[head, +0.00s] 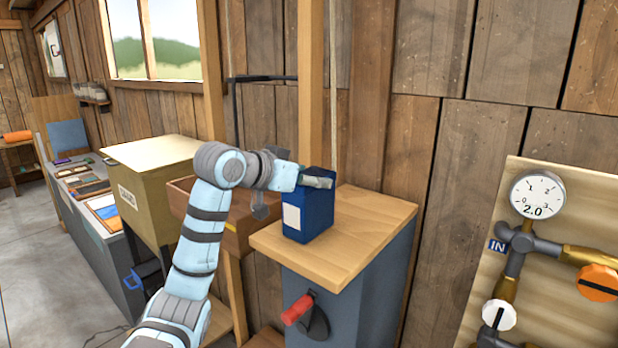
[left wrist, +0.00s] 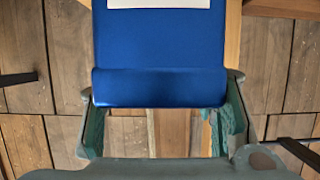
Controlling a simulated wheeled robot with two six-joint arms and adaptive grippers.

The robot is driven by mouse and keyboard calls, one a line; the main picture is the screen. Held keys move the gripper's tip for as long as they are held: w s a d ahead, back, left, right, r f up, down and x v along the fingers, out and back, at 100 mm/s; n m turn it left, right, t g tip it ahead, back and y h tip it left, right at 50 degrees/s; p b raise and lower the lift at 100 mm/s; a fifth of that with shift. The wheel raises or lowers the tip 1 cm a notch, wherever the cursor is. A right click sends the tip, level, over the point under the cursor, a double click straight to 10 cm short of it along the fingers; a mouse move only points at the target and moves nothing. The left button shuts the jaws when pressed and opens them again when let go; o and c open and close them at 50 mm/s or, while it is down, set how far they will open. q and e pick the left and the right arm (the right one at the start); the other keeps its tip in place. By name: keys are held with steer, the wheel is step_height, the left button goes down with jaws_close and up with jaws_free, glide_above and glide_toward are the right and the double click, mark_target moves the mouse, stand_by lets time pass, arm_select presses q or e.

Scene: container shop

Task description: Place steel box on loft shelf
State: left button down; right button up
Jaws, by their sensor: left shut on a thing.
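A blue box (head: 318,222) with a white label, which I take for the steel box, is upright over the wooden top of a grey-blue cabinet (head: 376,217). Whether it rests on that top or hangs just above it I cannot tell. My left gripper (head: 316,180) is shut on the box near its upper end. In the left wrist view the blue box (left wrist: 160,45) lies between the two fingers of my left gripper (left wrist: 162,92). I cannot make out a loft shelf for certain. My right gripper is not in view.
The cabinet has a red-handled lever (head: 298,308) on its front. A brown wooden bin (head: 228,238) and a tan box (head: 158,190) stand left of it. A gauge panel (head: 550,300) with pipes is at the right. A wooden post (head: 309,80) rises behind the box.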

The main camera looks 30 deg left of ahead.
arm_select(q)
steer(key=c, duration=0.8)
jaws_free()
steer(key=shift+o, duration=0.9)
steer(key=shift+w+f, duration=0.1)
steer(key=shift+w, duration=0.05)
steer(key=shift+w+d, duration=0.1)
steer(key=shift+w, duration=0.05)
steer(key=shift+r, duration=0.2)
steer(key=b+v, duration=0.2)
steer(key=v, duration=1)
steer(key=shift+s, duration=0.2)
steer(key=shift+w, duration=0.15)
